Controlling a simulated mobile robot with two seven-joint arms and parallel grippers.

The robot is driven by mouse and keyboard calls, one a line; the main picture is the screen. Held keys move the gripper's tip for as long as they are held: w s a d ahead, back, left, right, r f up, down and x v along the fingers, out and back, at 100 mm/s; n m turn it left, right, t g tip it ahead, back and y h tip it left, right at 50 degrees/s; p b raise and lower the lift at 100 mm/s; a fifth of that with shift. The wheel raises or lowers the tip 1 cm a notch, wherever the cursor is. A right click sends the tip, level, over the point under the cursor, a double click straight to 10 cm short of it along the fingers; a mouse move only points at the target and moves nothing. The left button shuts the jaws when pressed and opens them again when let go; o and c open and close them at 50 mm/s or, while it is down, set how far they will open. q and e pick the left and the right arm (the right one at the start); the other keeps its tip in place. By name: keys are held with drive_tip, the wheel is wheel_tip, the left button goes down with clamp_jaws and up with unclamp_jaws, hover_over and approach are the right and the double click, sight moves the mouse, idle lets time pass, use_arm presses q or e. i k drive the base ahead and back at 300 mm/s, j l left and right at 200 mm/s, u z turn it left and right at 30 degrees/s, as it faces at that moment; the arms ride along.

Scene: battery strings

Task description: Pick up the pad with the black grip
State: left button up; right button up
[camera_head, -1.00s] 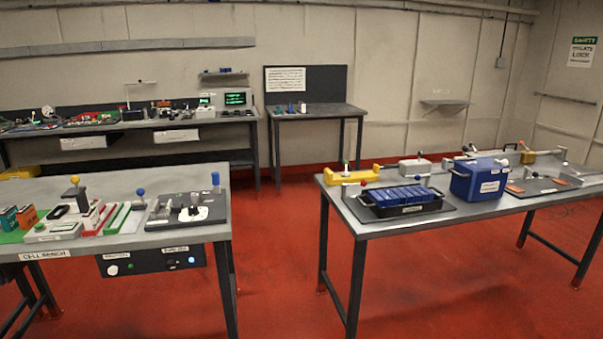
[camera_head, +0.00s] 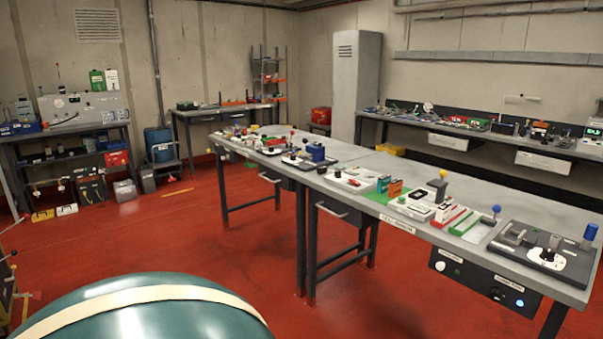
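Neither of my grippers is in view. Several small black-topped parts are on the long bench (camera_head: 330,195), too small to tell which is a pad with a black grip. Another is a black piece on a white holder (camera_head: 418,196) in front of the yellow knob (camera_head: 439,187).
A large teal rounded surface with a cream band (camera_head: 150,310) fills the lower left, close to me; I cannot tell what it is. Red floor (camera_head: 170,235) is open left of the bench. A back bench (camera_head: 510,143), a grey locker (camera_head: 355,85) and a left shelf (camera_head: 65,140) stand by the walls.

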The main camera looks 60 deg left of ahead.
sight(322, 171)
drive_tip(key=u, duration=1.8)
drive_tip(key=z, duration=0.35)
drive_tip(key=i+j+z, duration=0.8)
drive_tip(key=i+j, duration=0.15)
drive_tip(key=j, duration=0.15)
drive_tip(key=i+j+z, duration=0.15)
drive_tip(key=i+j, duration=0.2)
drive_tip(key=j, duration=0.3)
drive_tip(key=z, duration=0.05)
